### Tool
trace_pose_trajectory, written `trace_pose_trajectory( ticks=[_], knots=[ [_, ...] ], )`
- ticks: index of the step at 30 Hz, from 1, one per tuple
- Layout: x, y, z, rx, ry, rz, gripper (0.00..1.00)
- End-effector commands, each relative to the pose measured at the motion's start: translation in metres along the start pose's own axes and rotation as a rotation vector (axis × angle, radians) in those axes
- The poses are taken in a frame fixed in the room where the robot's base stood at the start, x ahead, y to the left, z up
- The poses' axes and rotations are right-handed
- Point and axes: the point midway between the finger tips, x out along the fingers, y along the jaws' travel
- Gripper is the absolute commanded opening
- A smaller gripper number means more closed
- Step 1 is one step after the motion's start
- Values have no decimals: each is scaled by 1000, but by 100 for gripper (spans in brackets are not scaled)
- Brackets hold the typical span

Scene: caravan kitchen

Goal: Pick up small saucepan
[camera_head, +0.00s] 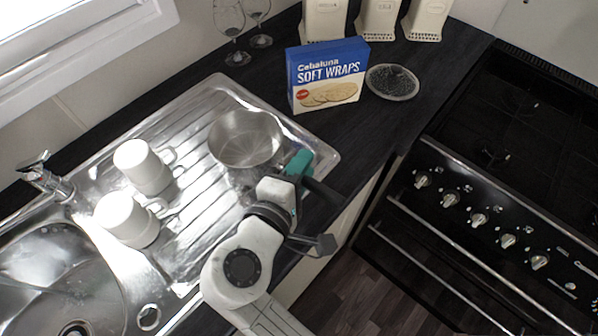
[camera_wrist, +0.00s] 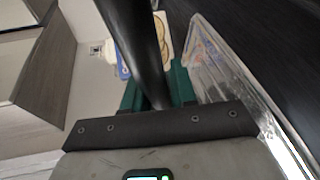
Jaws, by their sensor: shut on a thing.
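The small saucepan (camera_head: 245,140) is a round steel pan over the right end of the ribbed steel draining board (camera_head: 196,98). I cannot tell whether its base touches the board. Its black handle points down and right past my gripper (camera_head: 298,165) in the head view. My gripper is shut on this handle, with teal fingers on both sides. In the wrist view the dark handle (camera_wrist: 140,40) runs between the teal fingers of my gripper (camera_wrist: 158,92). Part of the handle is hidden by my gripper in the head view.
Two white mugs (camera_head: 143,167) (camera_head: 126,219) stand left of the pan on the drainer. A soft wraps box (camera_head: 327,74) and a glass dish (camera_head: 392,82) are behind it. Two wine glasses (camera_head: 231,22) (camera_head: 259,20) and white canisters (camera_head: 375,18) stand farther back. The stove (camera_head: 490,190) is right.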

Motion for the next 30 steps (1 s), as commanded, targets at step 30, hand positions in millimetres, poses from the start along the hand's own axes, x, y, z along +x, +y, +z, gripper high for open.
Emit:
trace_pose_trajectory(
  ticks=[30],
  knots=[
    [-127, 60, 105, 3, -1, 2, 0]
  ],
)
